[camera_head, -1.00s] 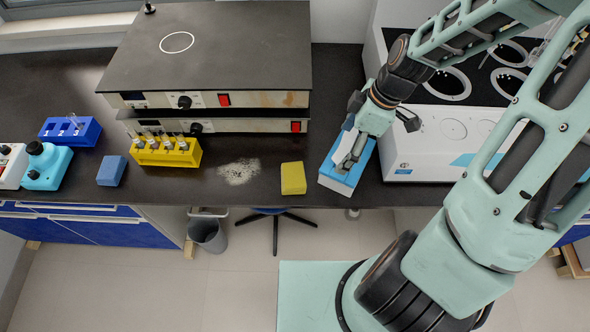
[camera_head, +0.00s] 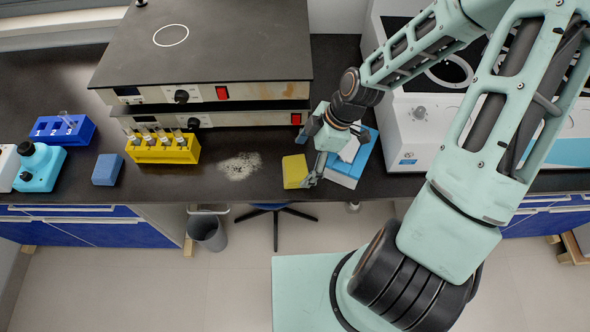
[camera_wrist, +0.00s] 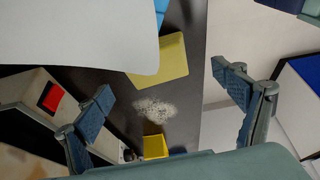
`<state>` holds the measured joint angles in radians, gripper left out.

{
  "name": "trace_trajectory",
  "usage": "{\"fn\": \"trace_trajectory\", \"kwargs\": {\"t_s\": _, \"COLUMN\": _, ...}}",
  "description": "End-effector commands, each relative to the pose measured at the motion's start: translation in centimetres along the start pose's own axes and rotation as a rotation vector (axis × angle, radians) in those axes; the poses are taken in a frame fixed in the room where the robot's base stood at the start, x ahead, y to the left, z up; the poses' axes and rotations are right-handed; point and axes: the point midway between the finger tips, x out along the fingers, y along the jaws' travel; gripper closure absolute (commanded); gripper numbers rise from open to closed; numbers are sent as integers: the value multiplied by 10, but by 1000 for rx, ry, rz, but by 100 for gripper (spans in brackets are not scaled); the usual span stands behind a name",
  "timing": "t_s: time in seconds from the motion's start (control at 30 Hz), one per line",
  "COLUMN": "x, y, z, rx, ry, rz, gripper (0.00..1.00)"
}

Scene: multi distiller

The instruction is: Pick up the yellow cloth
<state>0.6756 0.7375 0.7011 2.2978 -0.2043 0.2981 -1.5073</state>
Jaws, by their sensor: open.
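The yellow cloth (camera_head: 293,172) is a folded block lying on the dark bench near its front edge, left of the blue and white box. In the wrist view the cloth (camera_wrist: 172,62) shows beyond the fingers, partly covered by a large white sheet. My gripper (camera_head: 308,158) is above the right side of the cloth, between it and the box. Its fingers are spread wide with nothing between them, as the wrist view (camera_wrist: 165,102) also shows. Whether a fingertip touches the cloth cannot be told.
The blue and white box (camera_head: 347,172) with white tissue stands close right of my gripper. A white powder patch (camera_head: 240,166) lies left of the cloth. A yellow vial rack (camera_head: 163,148), blue block (camera_head: 107,170) and hot plates (camera_head: 212,93) stand further left and behind.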

Motion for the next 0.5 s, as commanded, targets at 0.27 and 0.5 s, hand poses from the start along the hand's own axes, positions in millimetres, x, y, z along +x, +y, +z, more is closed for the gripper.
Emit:
{"fn": "trace_trajectory", "kwargs": {"t_s": 0.27, "x": 36, "y": 4, "z": 2, "rx": -2, "ry": 2, "rz": -5, "gripper": 12}}
{"fn": "trace_trajectory", "kwargs": {"t_s": 0.5, "x": 48, "y": 5, "z": 2, "rx": -1, "ry": 0, "rz": -1, "gripper": 12}}
